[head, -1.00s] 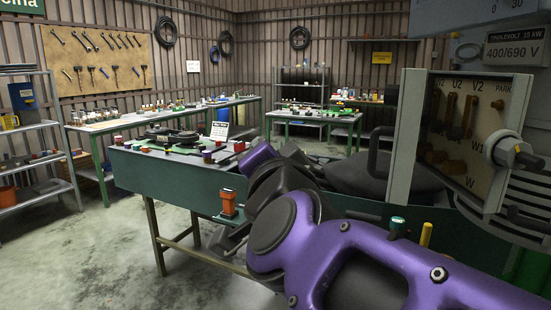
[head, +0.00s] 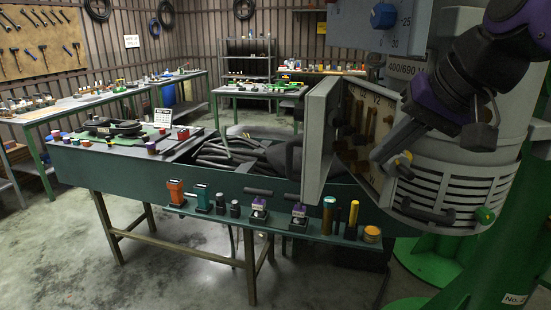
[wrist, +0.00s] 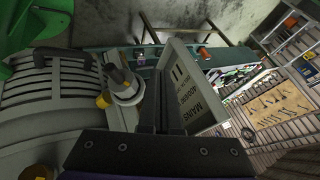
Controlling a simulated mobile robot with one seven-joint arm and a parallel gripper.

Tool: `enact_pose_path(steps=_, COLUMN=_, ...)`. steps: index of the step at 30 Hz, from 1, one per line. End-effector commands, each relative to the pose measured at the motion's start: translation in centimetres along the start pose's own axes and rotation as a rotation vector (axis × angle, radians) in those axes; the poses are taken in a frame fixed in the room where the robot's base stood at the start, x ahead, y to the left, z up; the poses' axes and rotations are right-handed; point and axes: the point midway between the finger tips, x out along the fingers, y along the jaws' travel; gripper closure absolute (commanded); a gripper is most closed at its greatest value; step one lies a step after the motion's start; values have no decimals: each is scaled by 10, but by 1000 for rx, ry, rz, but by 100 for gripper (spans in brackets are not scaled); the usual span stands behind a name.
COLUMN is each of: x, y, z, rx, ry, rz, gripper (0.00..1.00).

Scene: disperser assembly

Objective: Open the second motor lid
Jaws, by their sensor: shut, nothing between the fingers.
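The grey motor lid (head: 318,140) stands swung out at the left of the terminal box in the head view, at an angle to the panel of brown terminals (head: 358,125). In the wrist view the lid (wrist: 192,88) is a tilted pale plate with dark lettering, just right of my fingers. My gripper (head: 378,158) is shut and empty, in front of the terminal panel and right of the lid. In the wrist view my gripper (wrist: 158,75) reaches up between the box's side and the lid. I cannot tell whether it touches the lid.
The motor's ribbed grey housing (head: 440,200) stands on a green base at the right. A green bench (head: 215,180) with a shelf of several small parts (head: 240,210) runs along the front. Open concrete floor (head: 190,255) lies at the lower left.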

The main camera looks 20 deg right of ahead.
Motion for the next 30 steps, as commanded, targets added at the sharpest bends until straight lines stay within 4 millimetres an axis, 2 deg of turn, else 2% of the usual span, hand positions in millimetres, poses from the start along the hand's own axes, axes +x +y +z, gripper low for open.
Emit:
enact_pose_path(steps=4, x=-2, y=8, z=-8, rx=30, ry=3, rz=-4, gripper=100)
enact_pose_path(steps=8, x=13, y=8, z=-7, rx=31, ry=1, rz=-4, gripper=100)
enact_pose_path(steps=20, x=97, y=6, z=-7, rx=27, ry=0, rz=-4, gripper=100)
enact_pose_path(steps=24, x=105, y=-14, z=-9, rx=26, ry=3, rz=-5, gripper=100)
enact_pose_path(steps=30, x=112, y=-27, z=-9, rx=28, ry=4, rz=-6, gripper=100)
